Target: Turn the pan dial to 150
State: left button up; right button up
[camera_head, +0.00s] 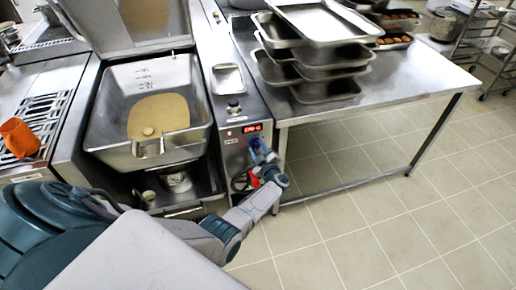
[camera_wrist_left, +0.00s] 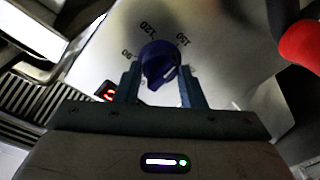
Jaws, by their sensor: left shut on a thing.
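The blue pan dial (camera_wrist_left: 160,64) sits on a pale metal panel in the left wrist view. The marks 90, 120 and 150 are printed around it. Its white pointer line lies on the side toward my gripper's palm and the 150 side. My left gripper (camera_wrist_left: 161,80) is shut on the dial, one finger on each side of it. In the head view my left gripper (camera_head: 262,160) reaches the front panel below a red lit display (camera_head: 251,128), and the dial is mostly hidden there. My right gripper is not in view.
The tilting pan (camera_head: 160,112) stands open to the left of the panel. A steel table (camera_head: 420,85) with stacked trays (camera_head: 312,75) is at the right. A red knob (camera_wrist_left: 301,47) shows at the right of the wrist view. The tiled floor at front right is clear.

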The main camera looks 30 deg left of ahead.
pick_arm(q)
jog(key=shift+m, duration=0.6)
jog(key=o, duration=1)
jog(key=v, duration=1)
jog(key=shift+s+d+f, duration=0.15)
jog(key=shift+s+d, duration=0.05)
jog(key=shift+d, duration=0.15)
